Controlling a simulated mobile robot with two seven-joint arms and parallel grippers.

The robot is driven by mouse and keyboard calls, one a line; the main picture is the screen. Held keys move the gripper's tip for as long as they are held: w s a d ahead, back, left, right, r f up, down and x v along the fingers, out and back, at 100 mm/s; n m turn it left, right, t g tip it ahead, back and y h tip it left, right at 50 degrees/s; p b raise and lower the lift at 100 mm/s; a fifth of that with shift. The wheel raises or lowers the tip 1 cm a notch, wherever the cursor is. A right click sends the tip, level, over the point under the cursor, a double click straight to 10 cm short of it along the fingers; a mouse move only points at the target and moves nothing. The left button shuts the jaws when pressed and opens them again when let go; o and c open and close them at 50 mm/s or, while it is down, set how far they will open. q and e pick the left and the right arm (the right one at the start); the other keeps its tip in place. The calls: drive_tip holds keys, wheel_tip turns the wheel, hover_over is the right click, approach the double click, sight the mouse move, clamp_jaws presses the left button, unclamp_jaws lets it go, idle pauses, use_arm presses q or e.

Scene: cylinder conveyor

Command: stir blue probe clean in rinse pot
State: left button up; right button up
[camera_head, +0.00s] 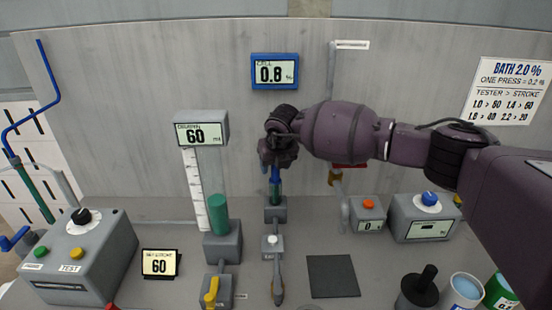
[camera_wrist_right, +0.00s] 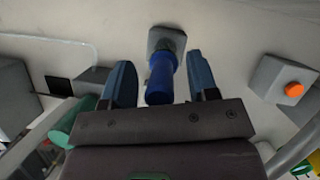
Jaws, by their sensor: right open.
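The blue probe (camera_head: 275,187) stands upright in a small grey holder (camera_head: 275,213) near the middle of the bench. My right gripper (camera_head: 274,160) is above it, pointing down, and hides its upper part. In the right wrist view the blue probe (camera_wrist_right: 160,78) lies between the two open blue fingers of the gripper (camera_wrist_right: 162,84), with a gap on either side. A white pot with pale blue liquid (camera_head: 465,288), which may be the rinse pot, stands at the front right. My left gripper is not in view.
A green cylinder (camera_head: 218,214) stands in a grey block left of the probe. A dark pot with a knob (camera_head: 419,287) and a green can (camera_head: 502,291) flank the white pot. A dark mat (camera_head: 333,276) lies bare. A tester box (camera_head: 80,256) is at left.

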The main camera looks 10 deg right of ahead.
drive_tip(key=shift+f, duration=0.1)
drive_tip(key=shift+c, duration=0.3)
clamp_jaws()
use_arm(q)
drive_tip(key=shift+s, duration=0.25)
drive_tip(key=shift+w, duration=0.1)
use_arm(e)
drive_tip(key=shift+r, duration=0.2)
drive_tip(key=shift+r+p, duration=0.5)
drive_tip(key=shift+r, duration=0.35)
drive_tip(key=shift+r+p, duration=0.35)
drive_tip(key=shift+r, duration=1.05)
use_arm(q)
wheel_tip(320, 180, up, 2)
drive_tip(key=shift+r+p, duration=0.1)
drive_tip(key=shift+p, duration=0.2)
use_arm(e)
drive_tip(key=shift+r, duration=0.2)
